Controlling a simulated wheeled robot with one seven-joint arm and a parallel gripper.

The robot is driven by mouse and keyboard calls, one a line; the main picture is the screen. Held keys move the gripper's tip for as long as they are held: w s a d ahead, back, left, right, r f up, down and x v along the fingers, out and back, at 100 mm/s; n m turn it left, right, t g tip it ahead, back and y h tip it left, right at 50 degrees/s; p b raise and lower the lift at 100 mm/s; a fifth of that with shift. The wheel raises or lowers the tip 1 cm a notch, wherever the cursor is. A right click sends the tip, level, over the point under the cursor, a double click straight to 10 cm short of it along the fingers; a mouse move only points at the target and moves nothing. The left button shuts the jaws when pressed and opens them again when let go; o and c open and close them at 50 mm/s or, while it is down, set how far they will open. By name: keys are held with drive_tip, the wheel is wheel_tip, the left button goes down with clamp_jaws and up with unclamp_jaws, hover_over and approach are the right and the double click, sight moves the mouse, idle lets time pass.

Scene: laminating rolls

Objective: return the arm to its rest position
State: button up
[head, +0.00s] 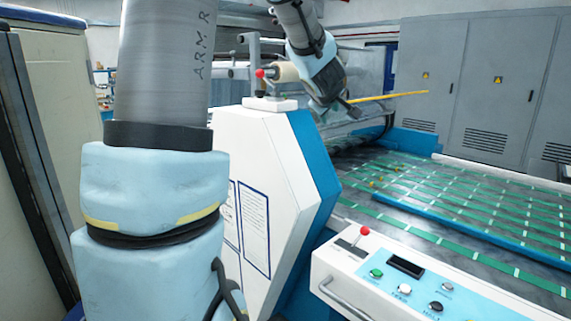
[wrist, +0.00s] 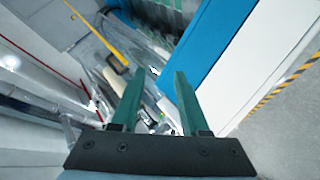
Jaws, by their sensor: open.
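My gripper (wrist: 160,85) shows in the wrist view with two green fingers spread apart and nothing between them. In the head view, my forearm and wrist reach up and over the white and blue machine housing, and the gripper end (head: 343,108) points down beyond it. The fingers are small and partly hidden there. My upper arm, with a grey tube and light blue covers, fills the left of the head view.
The white machine housing (head: 262,180) with a red-knobbed lever (head: 260,74) stands close to the arm. A control panel (head: 400,285) is at the lower right. A conveyor bed with green strips (head: 470,200) lies right. Grey cabinets (head: 500,80) stand behind. A yellow bar (head: 392,96) is near the gripper.

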drive_tip(key=s+a+f+m+g+y, duration=0.1)
drive_tip(key=s+a+f+m+g, duration=0.2)
drive_tip(key=s+a+f, duration=0.3)
drive_tip(key=s+a+f+m+g+y, duration=0.1)
drive_tip(key=s+a+f+m+g, duration=0.2)
drive_tip(key=s+a+f, duration=0.3)
drive_tip(key=s+a+f+m+g+y, duration=0.1)
drive_tip(key=s+a+f+g, duration=0.3)
drive_tip(key=s+f, duration=0.5)
drive_tip(key=s+a+m, duration=0.1)
drive_tip(key=s+a, duration=0.1)
drive_tip(key=s, duration=0.3)
drive_tip(key=shift+s+a+f+m+b, duration=0.15)
drive_tip(key=shift+s+a+m+b, duration=0.15)
drive_tip(key=shift+s+m+b, duration=0.1)
drive_tip(key=shift+w, duration=0.1)
